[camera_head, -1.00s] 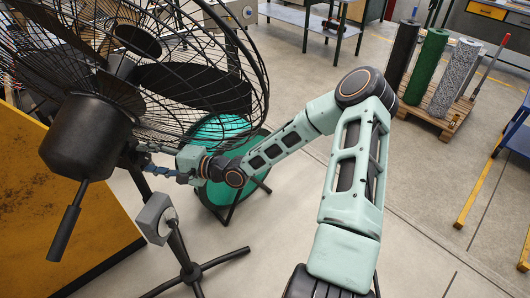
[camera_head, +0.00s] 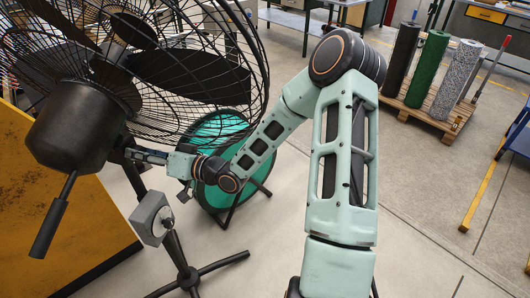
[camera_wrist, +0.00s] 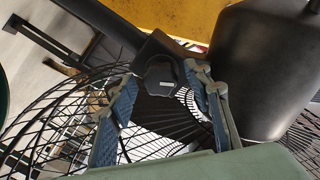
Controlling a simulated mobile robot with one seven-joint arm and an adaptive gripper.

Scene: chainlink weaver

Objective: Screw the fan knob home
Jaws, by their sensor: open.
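The black pedestal fan fills the left of the head view, with its motor housing (camera_head: 72,128) facing me; the housing also shows at the upper right of the wrist view (camera_wrist: 265,70). My gripper (camera_head: 133,154) is beside the fan's neck, just below and right of the housing. In the wrist view my open gripper (camera_wrist: 165,95) has its two blue ribbed fingers spread apart. A dark, rounded part (camera_wrist: 159,72), possibly the fan knob, shows between and beyond the fingertips. I cannot tell whether either finger touches it. The knob is not clear in the head view.
A black handle (camera_head: 50,228) hangs from the housing. A grey box (camera_head: 152,218) sits on the fan's post, below my gripper. The wire cage (camera_head: 225,100) is close behind my gripper.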

